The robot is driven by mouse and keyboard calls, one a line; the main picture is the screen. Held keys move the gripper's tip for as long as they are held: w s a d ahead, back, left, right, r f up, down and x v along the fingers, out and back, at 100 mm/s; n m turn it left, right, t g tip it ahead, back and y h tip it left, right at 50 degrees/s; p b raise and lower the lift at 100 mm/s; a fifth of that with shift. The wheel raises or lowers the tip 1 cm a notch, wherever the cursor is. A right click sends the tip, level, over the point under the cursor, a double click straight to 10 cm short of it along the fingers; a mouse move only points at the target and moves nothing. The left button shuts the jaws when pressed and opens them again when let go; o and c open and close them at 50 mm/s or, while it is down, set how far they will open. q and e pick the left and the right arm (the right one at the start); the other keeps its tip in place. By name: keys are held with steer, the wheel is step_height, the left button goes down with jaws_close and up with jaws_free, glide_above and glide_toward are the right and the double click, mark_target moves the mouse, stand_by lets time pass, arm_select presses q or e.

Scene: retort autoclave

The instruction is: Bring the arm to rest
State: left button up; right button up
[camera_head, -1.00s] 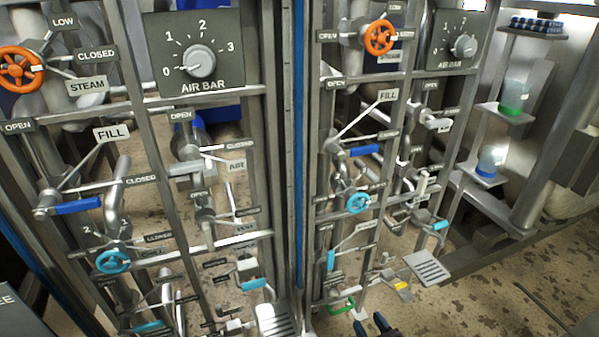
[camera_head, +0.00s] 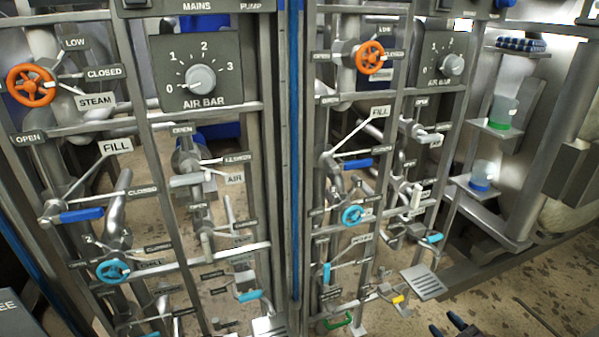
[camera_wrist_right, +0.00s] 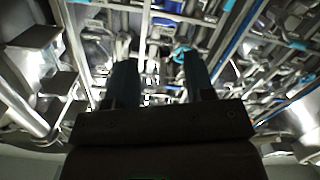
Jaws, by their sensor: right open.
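My right gripper (camera_head: 452,326) shows at the bottom edge of the head view, right of centre. Its two dark fingertips are apart with nothing between them. In the right wrist view the same gripper (camera_wrist_right: 160,85) has both dark fingers spread and empty, with pipes and valves beyond them. It appears to touch nothing, in front of and below the right valve panel. Most of the right arm is out of the head view. My left gripper is not in view.
Two valve panels carry orange wheels (camera_head: 31,86) (camera_head: 370,57), blue wheels (camera_head: 113,270) (camera_head: 352,215) and air dials (camera_head: 201,79) (camera_head: 451,64). A grey slotted pedal (camera_head: 424,282) juts out near the right gripper. Shelves at right hold a green-based beaker (camera_head: 502,113). Stained floor (camera_head: 530,290) is clear at lower right.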

steer(key=s+f+g+h, duration=0.2)
steer(key=s+g+h, duration=0.15)
steer(key=s, duration=1.75)
steer(key=s+a+r+g, duration=0.15)
steer(key=s+r, duration=0.25)
steer(key=s, duration=0.5)
steer(key=s+a+r+g, duration=0.15)
steer(key=s+r, duration=0.25)
steer(key=s, duration=0.4)
steer(key=shift+a+f+m+h, duration=0.5)
steer(key=shift+a+m+h, duration=0.45)
steer(key=shift+a+m, duration=1.85)
arm_select(q)
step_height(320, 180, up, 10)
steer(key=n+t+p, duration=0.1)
steer(key=p, duration=1.2)
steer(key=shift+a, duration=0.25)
arm_select(e)
step_height(320, 180, up, 10)
steer(key=m+t, duration=0.1)
steer(key=shift+w+r, duration=0.15)
steer(key=shift+w, duration=0.25)
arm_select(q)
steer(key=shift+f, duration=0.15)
arm_select(e)
steer(key=shift+d+f, duration=0.1)
steer(key=shift+f, duration=0.1)
